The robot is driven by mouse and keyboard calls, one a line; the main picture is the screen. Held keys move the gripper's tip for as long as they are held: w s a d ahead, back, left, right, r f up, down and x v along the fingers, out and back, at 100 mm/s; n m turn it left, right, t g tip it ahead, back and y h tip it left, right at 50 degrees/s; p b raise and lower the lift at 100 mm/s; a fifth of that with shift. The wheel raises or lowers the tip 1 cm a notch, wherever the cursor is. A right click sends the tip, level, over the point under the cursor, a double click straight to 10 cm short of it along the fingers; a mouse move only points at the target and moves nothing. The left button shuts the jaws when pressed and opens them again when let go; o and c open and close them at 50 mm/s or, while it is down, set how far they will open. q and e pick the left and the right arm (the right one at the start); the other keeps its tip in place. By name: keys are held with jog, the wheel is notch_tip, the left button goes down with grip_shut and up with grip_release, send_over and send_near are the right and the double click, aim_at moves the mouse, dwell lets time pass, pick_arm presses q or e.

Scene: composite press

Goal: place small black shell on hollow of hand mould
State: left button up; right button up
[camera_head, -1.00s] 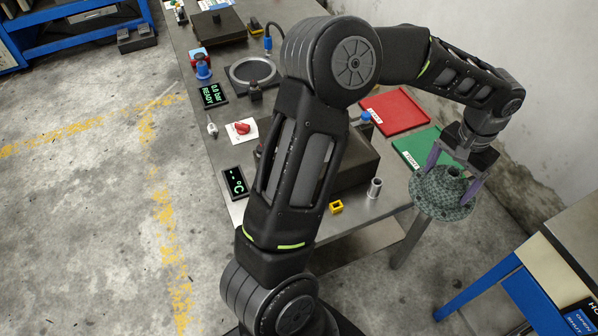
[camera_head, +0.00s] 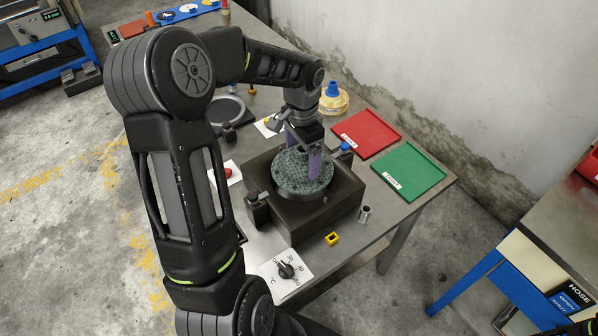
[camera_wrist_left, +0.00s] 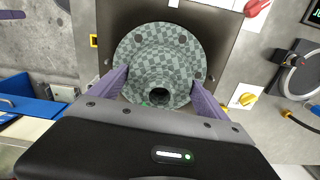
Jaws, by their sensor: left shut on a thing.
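The small shell (camera_head: 292,178) is round, with a dark grey-green checkered surface and a raised neck. It is a flanged disc lying about level over the top of the hand mould (camera_head: 337,207), a dark block on the bench. The shell covers the hollow, and I cannot tell whether it is seated or slightly above. My left gripper (camera_head: 303,158) is shut on the shell, its purple fingers on either side of the neck. In the left wrist view the shell (camera_wrist_left: 150,45) sits between the fingers, with the dark mould (camera_wrist_left: 222,35) behind it. My right gripper is not in view.
Red (camera_head: 365,133) and green (camera_head: 409,172) trays lie right of the mould. A metal cylinder (camera_head: 365,214) and a yellow block (camera_head: 332,239) stand near the front edge. A dial card (camera_head: 287,270) is at the front left. A blue-and-yellow object (camera_head: 333,98) stands behind.

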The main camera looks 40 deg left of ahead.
pick_arm(q)
jog(key=shift+w+a+f, duration=0.15)
jog(key=shift+a, duration=0.1)
jog(key=shift+d, duration=0.15)
notch_tip(320, 180, down, 6)
jog(key=b, duration=0.4)
jog(key=shift+f+b, duration=0.1)
jog(key=shift+b, duration=0.2)
jog(key=shift+f+b, duration=1.35)
jog(key=shift+f, duration=0.5)
jog(key=shift+f, duration=0.2)
jog(key=o, duration=1.5)
jog(key=shift+c, duration=0.2)
